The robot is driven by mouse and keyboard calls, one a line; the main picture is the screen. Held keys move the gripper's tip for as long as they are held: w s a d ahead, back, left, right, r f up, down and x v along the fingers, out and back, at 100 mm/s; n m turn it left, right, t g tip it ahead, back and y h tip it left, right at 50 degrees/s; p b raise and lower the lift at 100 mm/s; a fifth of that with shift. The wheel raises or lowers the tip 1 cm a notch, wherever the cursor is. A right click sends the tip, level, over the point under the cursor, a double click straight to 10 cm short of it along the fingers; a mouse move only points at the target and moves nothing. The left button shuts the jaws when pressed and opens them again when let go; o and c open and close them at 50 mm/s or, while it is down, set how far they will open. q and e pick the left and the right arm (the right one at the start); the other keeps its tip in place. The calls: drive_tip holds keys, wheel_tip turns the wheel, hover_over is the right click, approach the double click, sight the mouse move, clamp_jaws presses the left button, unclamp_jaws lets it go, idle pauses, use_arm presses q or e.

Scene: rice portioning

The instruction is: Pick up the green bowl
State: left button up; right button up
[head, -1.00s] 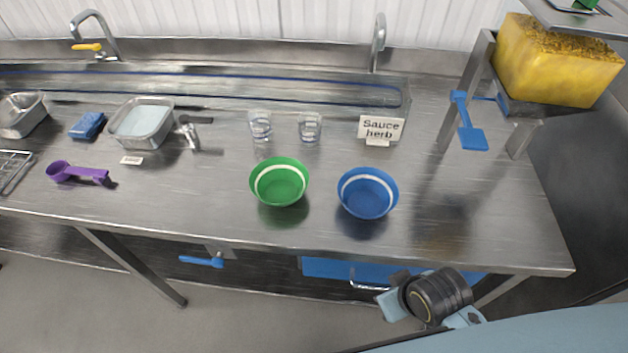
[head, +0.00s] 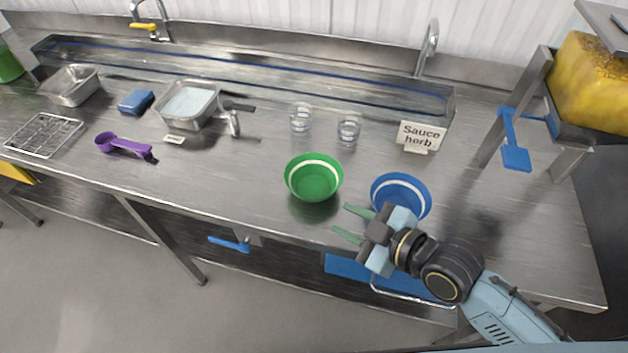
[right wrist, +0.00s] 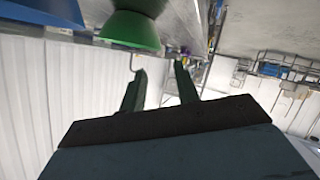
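The green bowl (head: 314,178) stands upright on the steel counter, near its front edge. It also shows at the top of the right wrist view (right wrist: 130,30). My right gripper (head: 341,222) is just in front of and to the right of the green bowl, with its fingers pointing left. Its two fingers are apart with nothing between them, and it does not touch the bowl. In the right wrist view the open fingers (right wrist: 158,82) show below and beside the bowl. My left gripper is not in view.
A blue bowl (head: 401,194) stands right of the green bowl, partly hidden by my right gripper. Two clear glasses (head: 348,129) and a sign (head: 420,136) stand behind.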

sight(293, 191)
drive_tip(key=shift+w+a+r, duration=0.1)
drive_tip(key=shift+w+a, duration=0.05)
drive_tip(key=shift+w, duration=0.05)
drive_tip(key=x, duration=1.3)
drive_tip(key=shift+w+a+r, duration=0.1)
drive_tip(key=shift+w+r, duration=0.1)
drive_tip(key=shift+r, duration=0.1)
clamp_jaws()
